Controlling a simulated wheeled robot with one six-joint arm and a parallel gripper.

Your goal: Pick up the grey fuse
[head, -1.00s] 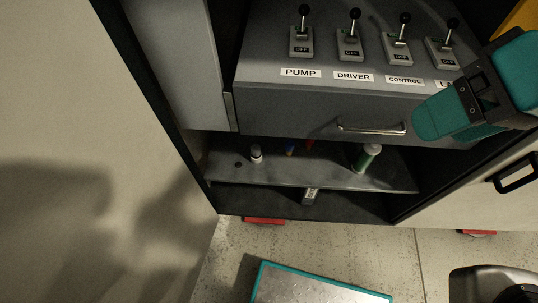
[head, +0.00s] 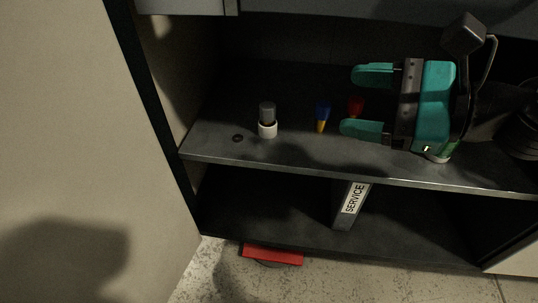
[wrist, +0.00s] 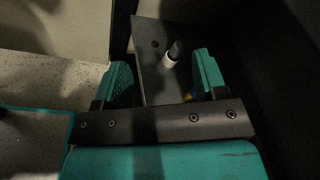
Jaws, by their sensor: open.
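The grey fuse (head: 267,112) stands upright on the cabinet shelf, with a dark grey upper part and a white lower part. It also shows in the wrist view (wrist: 173,52), beyond my fingertips and between the two fingers in the picture. My gripper (head: 356,102) is open and empty, to the right of the fuse with its teal fingers pointing left. In the wrist view my gripper (wrist: 162,82) shows both fingers spread apart. A gap separates the fingertips from the fuse.
A blue and yellow object (head: 322,116) stands between the fuse and my gripper. A red object (head: 356,106) is at the fingers. A small dark hole (head: 238,138) is left of the fuse. A SERVICE-labelled item (head: 352,202) is below the shelf (head: 300,158). A cabinet wall bounds the left.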

